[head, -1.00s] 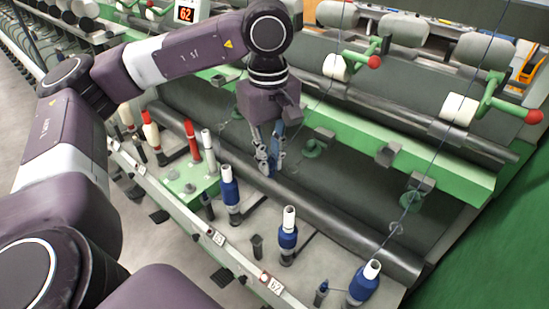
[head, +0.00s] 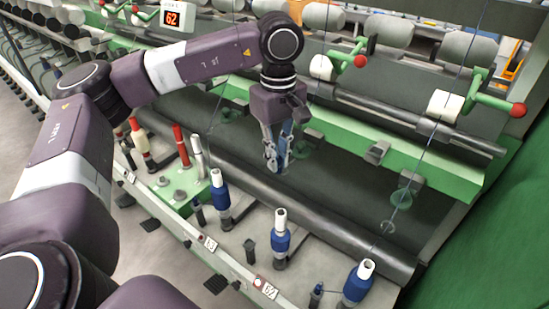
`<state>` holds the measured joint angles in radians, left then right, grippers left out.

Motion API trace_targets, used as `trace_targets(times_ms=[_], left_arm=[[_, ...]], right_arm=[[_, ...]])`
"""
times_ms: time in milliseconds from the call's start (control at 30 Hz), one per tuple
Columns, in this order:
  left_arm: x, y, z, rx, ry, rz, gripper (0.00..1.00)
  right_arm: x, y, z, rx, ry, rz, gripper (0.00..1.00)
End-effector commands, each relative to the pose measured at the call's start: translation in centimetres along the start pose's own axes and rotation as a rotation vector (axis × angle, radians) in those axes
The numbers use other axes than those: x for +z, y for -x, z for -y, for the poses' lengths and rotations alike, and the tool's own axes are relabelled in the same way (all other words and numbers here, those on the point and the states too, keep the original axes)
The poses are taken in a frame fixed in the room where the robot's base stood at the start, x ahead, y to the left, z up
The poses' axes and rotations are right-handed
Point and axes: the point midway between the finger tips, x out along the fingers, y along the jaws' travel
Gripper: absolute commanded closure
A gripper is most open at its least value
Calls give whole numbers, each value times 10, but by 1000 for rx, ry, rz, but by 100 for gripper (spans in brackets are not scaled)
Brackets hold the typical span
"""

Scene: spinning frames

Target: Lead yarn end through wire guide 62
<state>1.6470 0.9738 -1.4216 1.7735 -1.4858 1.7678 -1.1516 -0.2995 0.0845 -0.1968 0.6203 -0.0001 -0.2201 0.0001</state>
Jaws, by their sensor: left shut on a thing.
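The sign reading 62 (head: 173,19) hangs at the upper left. My left gripper (head: 277,167) is shut on the yarn end, which is too thin to make out between the fingertips. It hangs over the dark sloped panel, above and behind the middle blue bobbin (head: 281,241). A wire guide (head: 302,150) sits just right of the fingers, partly hidden by the gripper. Another green guide (head: 401,197) is farther right, with a dark yarn running down by it. I cannot tell which guide is number 62. My right gripper is not in view.
Blue bobbins stand along the front, left (head: 220,196) and right (head: 358,284). Red and white bobbins stand farther left. A dark roller (head: 330,221) runs behind them. Green cradle arms with red knobs (head: 516,110) project above the green rail.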

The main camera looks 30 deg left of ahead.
Motion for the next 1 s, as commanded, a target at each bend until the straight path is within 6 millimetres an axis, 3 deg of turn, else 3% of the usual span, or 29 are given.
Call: trace_targets(times_ms=[433,1000], left_arm=[[1,1,2,0,-1,0,98],[16,26,50,1,-1,-1,98]], right_arm=[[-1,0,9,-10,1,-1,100],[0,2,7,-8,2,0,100]])
